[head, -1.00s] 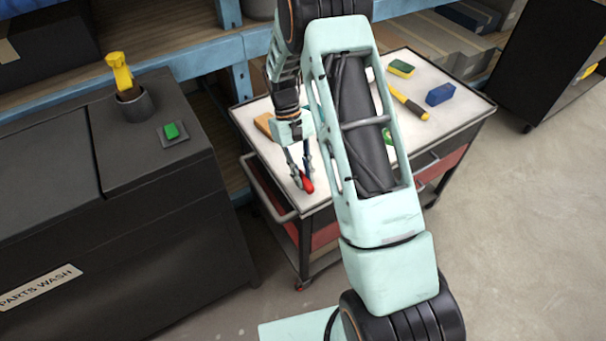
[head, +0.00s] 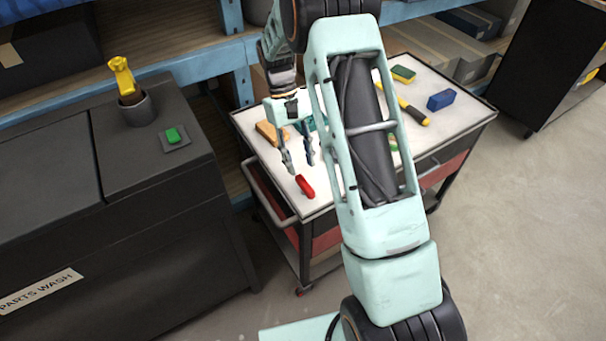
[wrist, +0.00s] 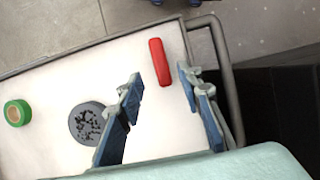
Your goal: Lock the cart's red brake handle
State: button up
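The red brake handle (head: 305,186) is a short red bar at the near left corner of the cart's white top (head: 330,195). In the wrist view the handle (wrist: 160,62) lies roughly along the cart's end edge, near the grey push rail (wrist: 222,60). My gripper (head: 298,166) is open and empty, a little behind the handle in the head view. In the wrist view its two blue-grey fingers (wrist: 161,77) are spread to either side of the handle, apart from it. The handle's pivot is not visible, and I cannot tell whether it is locked.
On the cart top are a tan block (head: 268,131), a yellow-and-black tool (head: 413,112), a green-yellow sponge (head: 403,74), a blue block (head: 441,100), a green tape roll (wrist: 17,113) and a dark disc (wrist: 88,123). A black parts washer (head: 60,220) stands left; open floor lies right.

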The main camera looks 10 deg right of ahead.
jog(key=v, duration=0.5)
jog(key=shift+w+a+r, duration=0.1)
jog(key=shift+r, duration=0.2)
